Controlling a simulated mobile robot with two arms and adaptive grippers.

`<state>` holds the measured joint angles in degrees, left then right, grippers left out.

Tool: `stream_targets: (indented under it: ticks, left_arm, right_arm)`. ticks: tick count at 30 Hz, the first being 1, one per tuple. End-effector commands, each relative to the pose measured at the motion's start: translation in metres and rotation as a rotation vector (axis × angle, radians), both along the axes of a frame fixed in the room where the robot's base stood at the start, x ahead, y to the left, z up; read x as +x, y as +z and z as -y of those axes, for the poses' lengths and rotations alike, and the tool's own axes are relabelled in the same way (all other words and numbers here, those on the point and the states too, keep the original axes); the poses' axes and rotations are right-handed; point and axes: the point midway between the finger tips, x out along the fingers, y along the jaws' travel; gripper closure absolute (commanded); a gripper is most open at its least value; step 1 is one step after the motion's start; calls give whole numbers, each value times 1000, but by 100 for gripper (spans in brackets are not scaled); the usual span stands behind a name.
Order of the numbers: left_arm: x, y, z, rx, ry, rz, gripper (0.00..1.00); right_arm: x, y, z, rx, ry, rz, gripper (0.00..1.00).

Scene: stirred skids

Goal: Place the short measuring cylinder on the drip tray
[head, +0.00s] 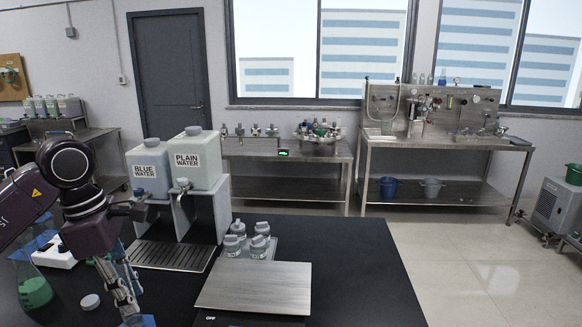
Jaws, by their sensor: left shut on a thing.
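The drip tray (170,256) is a dark slotted metal tray on the black bench, in front of the two water containers. My left gripper (129,304) reaches down at the lower left, in front of and slightly left of the tray. It is shut on the short measuring cylinder, a clear piece with a blue foot (138,321) at the bottom edge of the head view. The fingers hide much of the cylinder, and its foot is partly cut off. Whether the foot touches the bench I cannot tell. My right gripper is not in view.
A flask of green liquid (36,291) and a white cap (90,302) are left. Several capped bottles (233,245) and a flat metal plate (255,287) are right.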

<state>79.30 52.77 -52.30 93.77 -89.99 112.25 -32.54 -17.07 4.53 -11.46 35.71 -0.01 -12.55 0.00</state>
Motion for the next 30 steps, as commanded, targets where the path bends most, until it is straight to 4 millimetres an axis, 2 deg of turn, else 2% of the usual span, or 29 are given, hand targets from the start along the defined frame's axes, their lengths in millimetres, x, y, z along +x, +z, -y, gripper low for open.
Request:
stream_targets:
  ticks: [8,15,21,25,30]
  left_arm:
    - [-22,-31,30,-3,-440,-2,100]
    - [-65,-74,68,-6,-1063,-3,100]
    - [-107,-105,91,-10,-1542,-2,100]
    - [-128,-118,99,-10,-1752,-1,100]
    - [-141,-125,103,-15,-1875,1,100]
  right_arm:
    - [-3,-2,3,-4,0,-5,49]
    - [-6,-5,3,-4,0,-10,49]
    - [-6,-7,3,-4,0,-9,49]
    - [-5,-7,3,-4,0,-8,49]
    - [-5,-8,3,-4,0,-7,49]
